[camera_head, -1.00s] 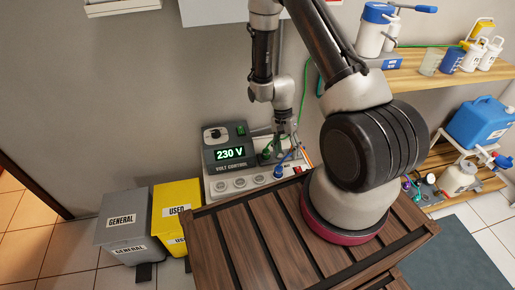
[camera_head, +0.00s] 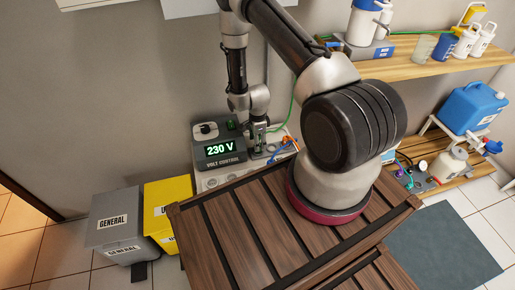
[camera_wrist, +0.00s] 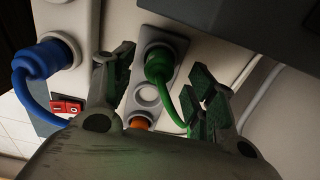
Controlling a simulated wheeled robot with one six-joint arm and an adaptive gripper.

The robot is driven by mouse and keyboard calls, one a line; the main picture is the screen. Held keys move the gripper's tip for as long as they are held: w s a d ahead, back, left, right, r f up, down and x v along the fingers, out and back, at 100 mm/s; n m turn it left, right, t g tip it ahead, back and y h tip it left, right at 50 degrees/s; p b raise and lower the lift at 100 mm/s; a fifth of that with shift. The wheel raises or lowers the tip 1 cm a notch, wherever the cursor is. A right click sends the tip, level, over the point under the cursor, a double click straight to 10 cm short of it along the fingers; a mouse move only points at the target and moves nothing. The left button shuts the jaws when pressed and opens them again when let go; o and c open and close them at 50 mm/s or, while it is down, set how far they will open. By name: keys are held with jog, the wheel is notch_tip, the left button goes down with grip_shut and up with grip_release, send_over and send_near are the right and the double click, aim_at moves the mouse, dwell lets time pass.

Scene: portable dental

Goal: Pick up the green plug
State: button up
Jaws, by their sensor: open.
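The green plug (camera_wrist: 158,62) sits in a socket on a grey outlet plate in the wrist view, with its green cable curving down to the right. My gripper (camera_wrist: 163,66) is open, one finger on each side of the plug. The plug shows between the fingers, and I cannot tell whether they touch it. In the head view my gripper (camera_head: 259,143) is over the sockets beside the volt control box (camera_head: 220,150), which reads 230 V. The green plug cannot be made out there.
A blue plug (camera_wrist: 42,60) and red switch (camera_wrist: 67,106) lie left of the fingers; an orange plug (camera_wrist: 140,122) is below. The wooden crate (camera_head: 250,225) stands in front. Grey (camera_head: 112,225) and yellow (camera_head: 168,196) bins stand left; shelves (camera_head: 430,65) are right.

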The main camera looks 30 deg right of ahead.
notch_tip(320, 180, down, 2)
jog(key=shift+f, duration=0.25)
jog(key=c, duration=1.2)
jog(key=shift+r, duration=0.1)
notch_tip(320, 180, up, 10)
jog(key=shift+f, duration=0.1)
